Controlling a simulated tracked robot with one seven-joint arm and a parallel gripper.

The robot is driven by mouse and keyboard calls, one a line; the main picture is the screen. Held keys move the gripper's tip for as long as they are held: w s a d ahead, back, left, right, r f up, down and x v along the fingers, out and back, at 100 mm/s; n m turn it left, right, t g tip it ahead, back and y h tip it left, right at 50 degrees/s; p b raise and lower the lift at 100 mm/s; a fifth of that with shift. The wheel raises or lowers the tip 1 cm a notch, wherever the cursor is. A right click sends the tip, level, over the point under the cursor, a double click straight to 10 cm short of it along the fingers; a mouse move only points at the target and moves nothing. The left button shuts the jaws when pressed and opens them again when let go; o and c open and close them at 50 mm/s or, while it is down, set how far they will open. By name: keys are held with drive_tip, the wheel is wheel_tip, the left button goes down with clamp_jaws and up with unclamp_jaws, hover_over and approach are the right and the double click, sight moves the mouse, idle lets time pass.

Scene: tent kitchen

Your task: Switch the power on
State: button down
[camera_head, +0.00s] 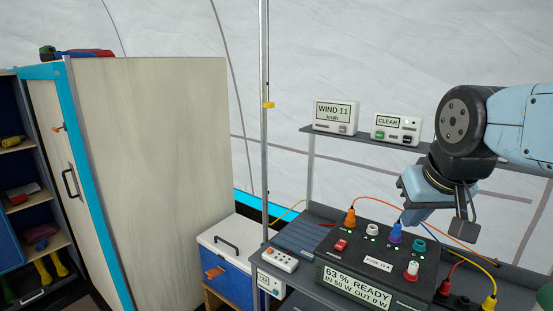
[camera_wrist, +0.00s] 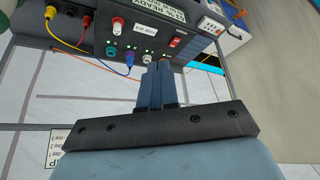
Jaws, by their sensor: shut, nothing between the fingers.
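A black power box (camera_head: 375,265) stands on the grey bench, its display reading "63 % READY, IN 50 W, OUT 0 W". A red rocker switch (camera_head: 341,245) sits on its top at the left end; its position is too small to tell. My gripper (camera_head: 404,220) is shut and empty above the box, right of the switch, by the purple plug (camera_head: 394,234). In the wrist view, the fingertips (camera_wrist: 156,66) point at the box, and the red switch (camera_wrist: 177,41) shows up and right of them. The orange plug is largely hidden behind the fingers there.
Orange (camera_head: 350,218), white (camera_head: 372,230) and teal (camera_head: 419,245) connectors and a red-white knob (camera_head: 411,270) crowd the box top. Cables arch to the right. A power strip (camera_head: 280,260) lies left. A shelf (camera_head: 365,137) with two small displays is behind. A wooden cabinet (camera_head: 150,170) stands left.

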drive_tip(key=n+g, duration=0.6)
drive_tip(key=n, duration=0.5)
hover_over(341, 246)
wheel_tip(341, 246, down, 11)
drive_tip(key=shift+f, duration=0.2)
drive_tip(key=shift+s, duration=0.1)
wheel_tip(341, 246, down, 14)
idle(0.3)
